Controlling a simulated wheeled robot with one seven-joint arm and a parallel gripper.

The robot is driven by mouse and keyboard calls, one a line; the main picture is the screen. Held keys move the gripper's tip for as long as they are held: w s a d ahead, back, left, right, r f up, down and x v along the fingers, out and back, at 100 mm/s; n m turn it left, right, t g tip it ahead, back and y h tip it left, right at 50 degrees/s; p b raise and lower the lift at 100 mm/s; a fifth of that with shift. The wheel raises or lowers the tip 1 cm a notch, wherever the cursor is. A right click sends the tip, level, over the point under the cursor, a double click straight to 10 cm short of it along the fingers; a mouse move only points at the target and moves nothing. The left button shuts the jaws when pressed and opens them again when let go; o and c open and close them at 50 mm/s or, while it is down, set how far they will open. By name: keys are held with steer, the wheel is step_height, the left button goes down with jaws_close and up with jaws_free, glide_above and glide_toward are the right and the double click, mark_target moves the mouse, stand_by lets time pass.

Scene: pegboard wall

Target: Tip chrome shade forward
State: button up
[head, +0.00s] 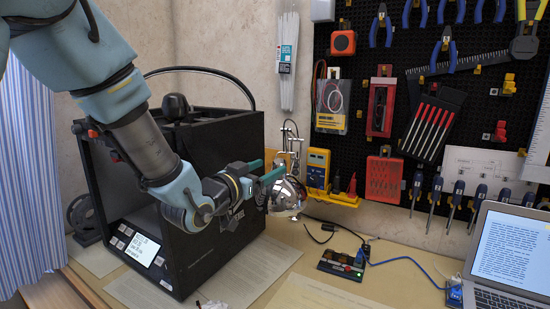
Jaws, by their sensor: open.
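The chrome shade (287,196) is a shiny rounded lamp head in the middle of the head view, in front of the pegboard and right of the black box. A thin jointed lamp arm (291,140) rises behind it. My gripper (268,172) has green fingers and reaches in from the left, its fingers spread apart. The fingertips are at the shade's upper left side; I cannot tell whether they touch it. The gripper is open and holds nothing that I can see. Part of the shade's left side is hidden by the gripper.
A black box-shaped machine (225,250) stands close below and left of my arm. A yellow multimeter (318,167) hangs right of the shade. A small circuit device (342,264), cables and a laptop (510,255) lie on the bench to the right. The pegboard (400,60) holds several tools.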

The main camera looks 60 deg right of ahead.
mark_target(276, 164)
steer(key=d, duration=0.2)
steer(key=d+p, duration=0.1)
steer(key=d, duration=0.3)
steer(key=shift+s+d+p, duration=0.1)
steer(key=shift+s+p, duration=0.15)
steer(key=shift+p, duration=0.05)
jaws_close()
stand_by(1.1)
